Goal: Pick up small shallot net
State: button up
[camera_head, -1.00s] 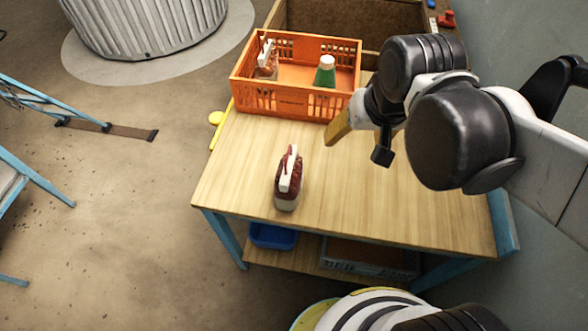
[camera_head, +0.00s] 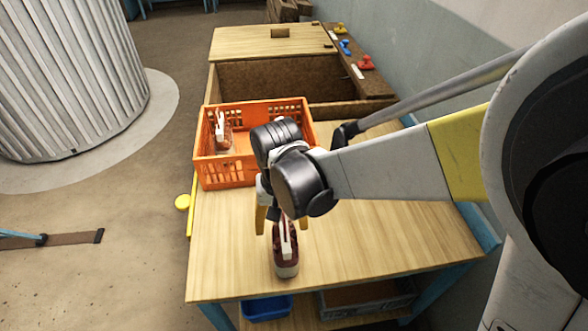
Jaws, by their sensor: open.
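The small shallot net (camera_head: 286,262) is a dark red sack with a white strip on top and a pale base. It stands upright on the wooden table near the front edge. My gripper (camera_head: 281,224) is open, with its yellow fingers pointing down at the far side of the net. One finger is to the left of the net's top and the other is partly hidden to the right. I cannot tell whether the fingers touch the net.
An orange crate (camera_head: 226,178) stands behind on the left, holding an orange-brown net with a white strip (camera_head: 221,130). My arm hides part of the crate. The table (camera_head: 385,245) is clear to the right. A blue bin (camera_head: 266,308) is below.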

jog(key=f+b, duration=0.1)
jog(key=f, duration=0.2)
jog(key=f+b, duration=0.1)
jog(key=f, duration=0.1)
jog(key=shift+w+d+f+b, duration=0.1)
jog(key=shift+w+d+b, duration=0.05)
jog(key=shift+d+b, duration=0.15)
grip_shut()
